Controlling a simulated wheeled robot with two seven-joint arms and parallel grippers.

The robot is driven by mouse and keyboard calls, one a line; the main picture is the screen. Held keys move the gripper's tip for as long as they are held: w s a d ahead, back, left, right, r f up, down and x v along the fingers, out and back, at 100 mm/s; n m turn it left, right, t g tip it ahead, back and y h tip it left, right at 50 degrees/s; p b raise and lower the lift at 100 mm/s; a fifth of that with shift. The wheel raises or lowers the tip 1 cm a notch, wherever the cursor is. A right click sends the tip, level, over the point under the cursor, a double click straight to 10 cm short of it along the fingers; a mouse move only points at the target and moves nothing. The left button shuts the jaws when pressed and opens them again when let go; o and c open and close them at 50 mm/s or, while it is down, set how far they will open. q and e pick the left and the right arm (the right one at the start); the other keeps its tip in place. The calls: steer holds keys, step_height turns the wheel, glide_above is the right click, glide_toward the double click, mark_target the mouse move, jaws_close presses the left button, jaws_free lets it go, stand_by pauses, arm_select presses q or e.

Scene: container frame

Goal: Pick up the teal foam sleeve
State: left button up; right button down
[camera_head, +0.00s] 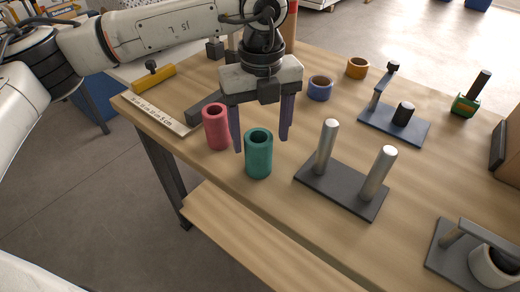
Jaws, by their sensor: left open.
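The teal foam sleeve (258,155) stands upright on the wooden table, near its front edge. It is a hollow cylinder with a dark opening at the top. My left gripper (261,146) points down at the sleeve with its two fingers spread. One finger is at the sleeve's left and the other at its right; how far they are from the sleeve in depth I cannot tell. Nothing is held. My right gripper is not in view.
A pink sleeve (216,127) stands close left of the teal one. A base with two metal posts (341,188) is to the right. Blue (320,89) and orange (357,68) rings lie behind. A ruler (158,114) lies at the left edge.

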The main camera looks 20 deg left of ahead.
mark_target(258, 157)
arm_select(q)
steer(key=shift+s+f, duration=0.2)
steer(key=shift+f, duration=0.2)
step_height(258, 157, down, 6)
steer(key=shift+a+r+p, duration=0.1)
steer(key=shift+a+p, duration=0.05)
steer(key=shift+p, duration=0.3)
steer(key=c, duration=1.1)
